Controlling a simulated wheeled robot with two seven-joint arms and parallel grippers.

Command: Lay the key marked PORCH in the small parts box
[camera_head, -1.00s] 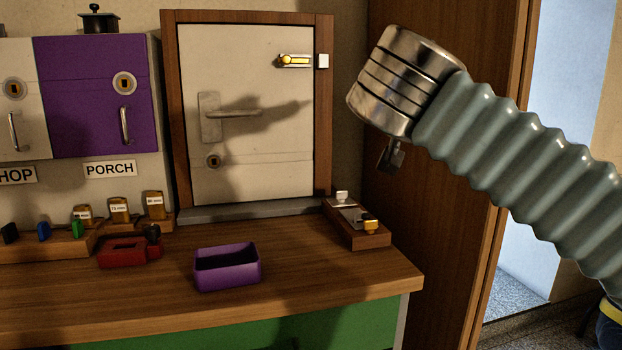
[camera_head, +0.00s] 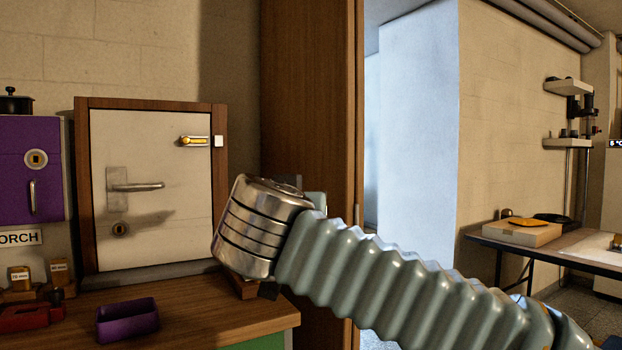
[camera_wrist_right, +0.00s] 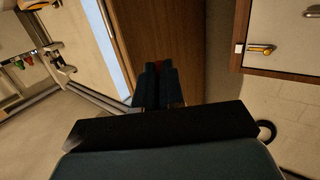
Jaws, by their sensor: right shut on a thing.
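My right gripper (camera_wrist_right: 158,88) shows in the right wrist view with its two dark fingers close together. They are shut on a small dark red thing (camera_wrist_right: 158,65), of which only a little shows at the tips. I cannot read a mark on it or tell whether it is the PORCH key. In the head view my right arm hangs before the counter's right end and its wrist hides most of the gripper. An open purple box (camera_head: 128,322) stands on the counter to its left; no label shows on it. My left gripper is not in view.
A PORCH sign (camera_head: 18,238) sits under a purple locker (camera_head: 36,200). A framed white door panel (camera_head: 150,215) stands behind the wooden counter (camera_head: 215,312). A wooden cabinet side (camera_head: 310,120) rises at its right. A far table (camera_head: 490,243) carries a cardboard box (camera_head: 515,235).

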